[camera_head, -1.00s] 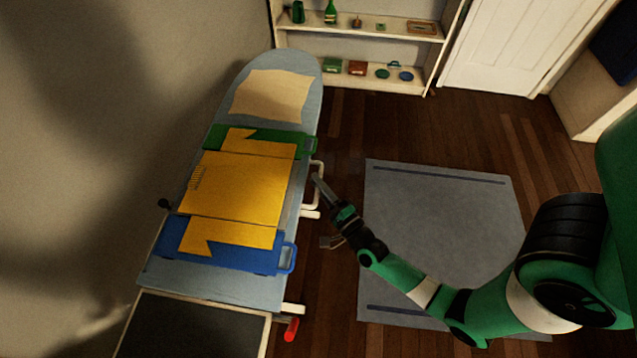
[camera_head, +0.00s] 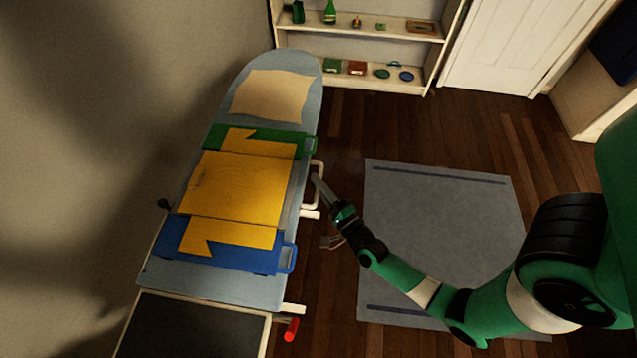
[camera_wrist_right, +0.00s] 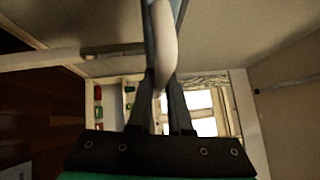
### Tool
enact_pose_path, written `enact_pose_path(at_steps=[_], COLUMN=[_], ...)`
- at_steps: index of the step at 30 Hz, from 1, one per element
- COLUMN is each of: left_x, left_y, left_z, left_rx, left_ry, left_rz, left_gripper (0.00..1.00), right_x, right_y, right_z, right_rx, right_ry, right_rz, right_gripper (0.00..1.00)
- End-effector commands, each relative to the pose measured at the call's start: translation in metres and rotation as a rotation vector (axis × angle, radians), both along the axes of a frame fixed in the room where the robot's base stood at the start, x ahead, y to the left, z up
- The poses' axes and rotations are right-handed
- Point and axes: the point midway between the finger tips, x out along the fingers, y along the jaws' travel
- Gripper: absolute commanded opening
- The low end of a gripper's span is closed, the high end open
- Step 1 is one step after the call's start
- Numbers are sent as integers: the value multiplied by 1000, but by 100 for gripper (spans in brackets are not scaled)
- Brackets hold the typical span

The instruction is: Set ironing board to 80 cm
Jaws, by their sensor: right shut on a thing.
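The ironing board (camera_head: 223,98) has a light blue-grey top and stands along the left wall in the head view. A white bar handle (camera_head: 320,168) sticks out from its right edge. My right gripper (camera_head: 316,178) is at this handle. In the right wrist view, the gripper's dark fingers (camera_wrist_right: 161,95) are closed around the white rounded bar (camera_wrist_right: 164,40). A red-tipped lever (camera_head: 291,329) shows at the board's near right end. My left gripper is not in view.
A beige cloth (camera_head: 272,95) lies at the far end. A grey rug (camera_head: 440,240) covers the floor to the right. A shelf (camera_head: 375,81) stands behind.

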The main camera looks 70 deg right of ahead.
Motion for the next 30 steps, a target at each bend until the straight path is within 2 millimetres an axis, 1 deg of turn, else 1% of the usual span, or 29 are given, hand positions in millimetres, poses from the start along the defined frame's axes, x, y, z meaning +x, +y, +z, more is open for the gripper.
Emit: enact_pose_path(at_steps=[2,9,10,12,20,21,23,24,25,30], left_x=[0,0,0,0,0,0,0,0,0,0], left_y=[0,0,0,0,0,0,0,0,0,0], left_z=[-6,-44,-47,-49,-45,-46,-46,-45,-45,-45], left_rx=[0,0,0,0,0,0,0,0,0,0], left_ry=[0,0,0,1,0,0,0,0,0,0], left_rz=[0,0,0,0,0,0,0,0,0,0], left_gripper=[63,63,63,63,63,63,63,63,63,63], right_x=[0,0,0,-1,-1,-1,-1,-1,-1,0], right_y=[0,0,0,0,0,1,1,1,0,0], right_z=[-6,-47,-50,-51,-50,-50,-50,-49,-49,-46], right_rx=[-1,4,4,5,7,7,7,6,5,3], right_ry=[-1,8,9,9,12,13,12,11,10,5], right_rz=[0,1,1,1,1,1,1,1,0,1], right_gripper=[0,0,0,0,0,25,35,43,47,47])
